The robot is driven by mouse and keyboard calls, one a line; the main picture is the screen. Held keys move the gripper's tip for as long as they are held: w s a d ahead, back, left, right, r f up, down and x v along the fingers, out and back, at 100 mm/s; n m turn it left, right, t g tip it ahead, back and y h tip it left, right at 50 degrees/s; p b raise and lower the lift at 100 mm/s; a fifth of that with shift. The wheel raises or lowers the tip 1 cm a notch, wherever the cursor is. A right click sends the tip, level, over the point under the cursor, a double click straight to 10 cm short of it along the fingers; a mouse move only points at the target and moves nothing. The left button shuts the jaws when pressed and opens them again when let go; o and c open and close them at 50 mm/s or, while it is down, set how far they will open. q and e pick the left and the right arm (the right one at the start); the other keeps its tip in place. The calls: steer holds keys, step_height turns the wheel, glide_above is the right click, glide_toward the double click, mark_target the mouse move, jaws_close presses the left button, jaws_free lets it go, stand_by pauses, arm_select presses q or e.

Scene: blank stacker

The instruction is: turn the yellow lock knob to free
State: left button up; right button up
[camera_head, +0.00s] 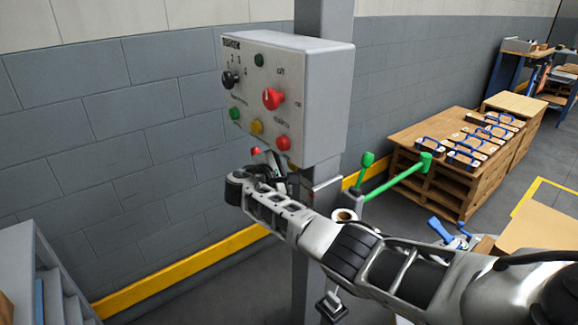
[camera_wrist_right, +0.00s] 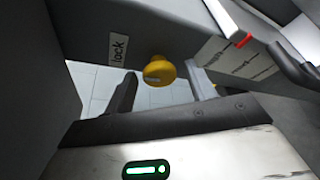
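The yellow lock knob (camera_wrist_right: 157,72) shows in the right wrist view on a dark grey housing, right of a white label reading "lock" (camera_wrist_right: 118,50). My right gripper (camera_wrist_right: 161,70) is open, with one finger on each side of the knob and a gap on both sides, so it does not appear to grip it. In the head view my right gripper (camera_head: 273,166) is just below the grey control box (camera_head: 322,100); the lock knob cannot be made out clearly there. My left gripper is not in view.
A red-tipped white lever (camera_wrist_right: 226,20) is close to my right gripper. Green levers (camera_head: 400,178) stand to the right.

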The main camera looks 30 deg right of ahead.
steer(key=c, duration=0.8)
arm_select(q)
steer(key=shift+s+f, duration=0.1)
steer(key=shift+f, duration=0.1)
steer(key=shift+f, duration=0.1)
